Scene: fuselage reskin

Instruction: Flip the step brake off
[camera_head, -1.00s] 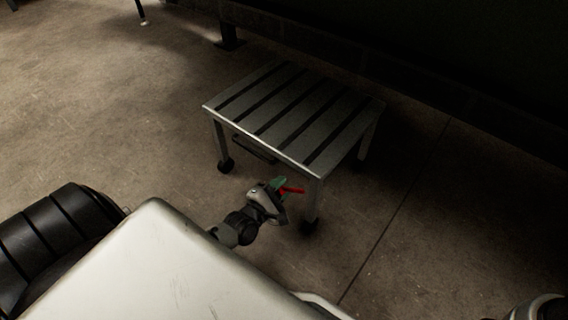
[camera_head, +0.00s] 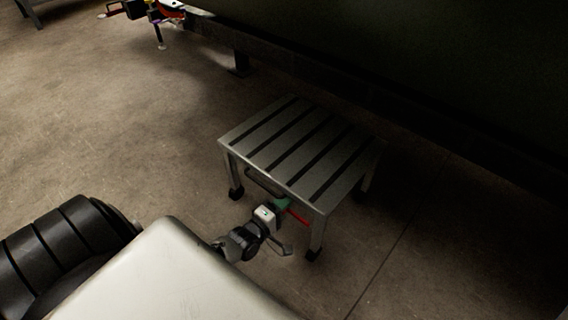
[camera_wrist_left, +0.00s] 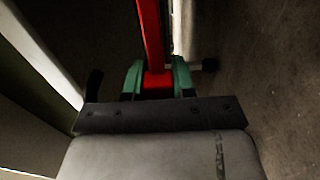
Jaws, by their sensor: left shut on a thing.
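The step (camera_head: 262,142) is a low grey metal stool with dark grooves across its top, standing on the floor in the head view. A red lever (camera_head: 299,217), which looks like its brake, shows below the top's near edge, close to the near leg. My left gripper (camera_head: 281,203) reaches this near side from below. In the left wrist view the red lever (camera_wrist_left: 150,42) runs up from between the green fingertips (camera_wrist_left: 157,80), and they are shut on it. The lever's gripped end is partly hidden by the fingers. My right gripper is out of view.
A handle-like bar (camera_head: 262,182) hangs under the step's near edge. A dark wall-like structure (camera_head: 400,70) runs behind the step. Coloured items (camera_head: 160,12) show at the top left. The floor (camera_head: 120,140) left of the step is clear.

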